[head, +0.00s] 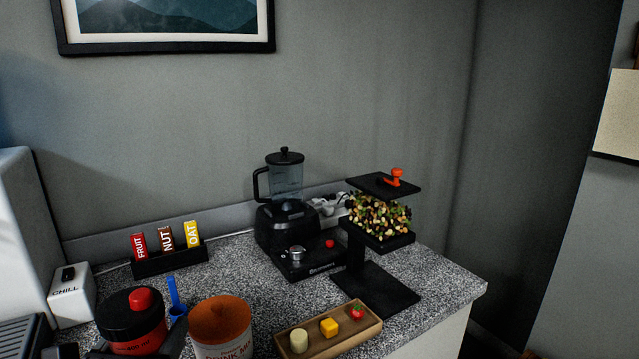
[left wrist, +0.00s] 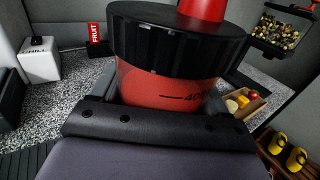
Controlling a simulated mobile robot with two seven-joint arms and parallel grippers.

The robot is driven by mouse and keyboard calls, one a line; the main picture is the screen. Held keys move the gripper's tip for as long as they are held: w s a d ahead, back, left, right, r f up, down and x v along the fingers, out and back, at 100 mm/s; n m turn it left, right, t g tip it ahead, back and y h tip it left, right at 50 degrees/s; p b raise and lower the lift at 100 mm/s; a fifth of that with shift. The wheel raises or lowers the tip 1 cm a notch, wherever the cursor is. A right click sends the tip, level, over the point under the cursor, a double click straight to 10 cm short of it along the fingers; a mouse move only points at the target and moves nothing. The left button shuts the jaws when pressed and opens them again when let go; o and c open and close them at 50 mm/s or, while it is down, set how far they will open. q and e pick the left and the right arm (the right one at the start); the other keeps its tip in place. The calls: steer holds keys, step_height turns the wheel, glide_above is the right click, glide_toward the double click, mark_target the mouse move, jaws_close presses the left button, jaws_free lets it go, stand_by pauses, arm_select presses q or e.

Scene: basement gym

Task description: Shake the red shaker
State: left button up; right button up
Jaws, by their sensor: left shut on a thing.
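The red shaker (head: 138,343) is at the bottom left of the head view. It has a red body with a "400 ml" mark, a wide black lid and a red cap on top. It looks upright. In the left wrist view the shaker (left wrist: 165,92) fills the upper middle. My left gripper (left wrist: 165,105) is shut on its body, with the fingers on either side. In the head view my left gripper (head: 135,352) shows only partly at the bottom edge. The shaker's base is hidden, so I cannot tell whether it touches the counter. My right gripper is not in view.
An orange-topped tub (head: 222,320) and a blue scoop (head: 175,298) stand close right of the shaker. A white CHILL box (head: 72,300) is on the left. Behind are a bar rack (head: 170,262), blender (head: 285,215) and nut dispenser (head: 378,290). A wooden tray (head: 345,338) lies in front.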

mark_target(138, 341)
arm_select(q)
steer(key=s+d+f, duration=0.1)
steer(key=s+f, duration=0.1)
steer(key=shift+s+d+f, duration=0.3)
steer(key=shift+d+f, duration=0.05)
steer(key=shift+f, duration=0.05)
steer(key=r, duration=0.6)
steer(key=shift+s+d+r, duration=0.15)
steer(key=shift+s+r, duration=0.05)
steer(key=shift+r, duration=0.1)
step_height(138, 341, down, 7)
steer(key=shift+s+f, duration=0.1)
steer(key=shift+f, duration=0.1)
step_height(138, 341, up, 8)
steer(key=shift+f, duration=0.25)
step_height(138, 341, down, 7)
steer(key=shift+f, duration=0.2)
step_height(138, 341, up, 7)
steer(key=shift+r, duration=0.2)
step_height(138, 341, down, 7)
steer(key=shift+f, duration=0.1)
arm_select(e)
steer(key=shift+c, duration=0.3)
